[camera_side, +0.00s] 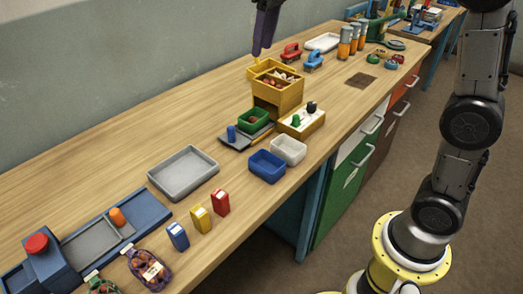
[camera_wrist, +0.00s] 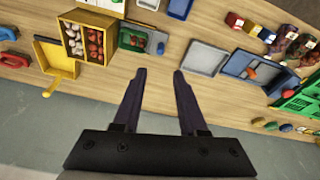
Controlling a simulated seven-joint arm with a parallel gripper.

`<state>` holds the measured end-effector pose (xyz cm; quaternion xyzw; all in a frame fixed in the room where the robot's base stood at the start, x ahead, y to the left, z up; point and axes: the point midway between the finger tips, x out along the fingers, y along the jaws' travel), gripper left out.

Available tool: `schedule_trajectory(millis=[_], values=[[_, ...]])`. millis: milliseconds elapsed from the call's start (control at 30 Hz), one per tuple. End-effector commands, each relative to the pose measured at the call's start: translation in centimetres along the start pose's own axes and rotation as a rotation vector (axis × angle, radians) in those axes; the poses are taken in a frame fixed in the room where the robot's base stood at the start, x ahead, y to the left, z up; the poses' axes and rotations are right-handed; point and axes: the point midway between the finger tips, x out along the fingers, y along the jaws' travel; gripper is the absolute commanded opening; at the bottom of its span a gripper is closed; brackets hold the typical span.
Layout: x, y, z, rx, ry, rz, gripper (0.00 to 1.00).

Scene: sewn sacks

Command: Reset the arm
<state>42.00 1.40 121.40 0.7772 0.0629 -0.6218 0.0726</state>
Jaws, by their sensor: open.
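My gripper (camera_wrist: 158,78) is open in the wrist view, with two dark purple fingers apart and only bare table between them. In the side view my gripper (camera_side: 258,52) hangs above the back of the table, near the yellow box (camera_side: 279,93) with reddish items in its top. It is clear of the tabletop there and nothing shows in its grasp. My arm's middle links are out of the frame.
A grey tray (camera_side: 183,173), a blue bin (camera_side: 267,166) and a white bin (camera_side: 289,149) stand on the wooden table (camera_side: 110,160). Small red (camera_side: 221,202), yellow (camera_side: 201,219) and blue (camera_side: 178,236) packets line the front edge. Netted sacks (camera_side: 150,270) lie front left. A wall runs behind.

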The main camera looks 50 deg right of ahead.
Motion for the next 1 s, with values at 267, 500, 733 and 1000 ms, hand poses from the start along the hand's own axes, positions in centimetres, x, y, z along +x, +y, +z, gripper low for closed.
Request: schedule_trajectory(millis=[267, 500, 733, 1000], values=[[-3.9, -1.1, 10.0, 0.044, 0.122, 0.022, 0.42], [-2.2, -2.5, 19.1, 0.094, 0.212, 0.035, 0.42], [3.0, -3.6, 26.1, 0.145, 0.26, 0.039, 0.42], [6.5, -3.9, 27.6, 0.185, 0.264, 0.034, 0.42]])
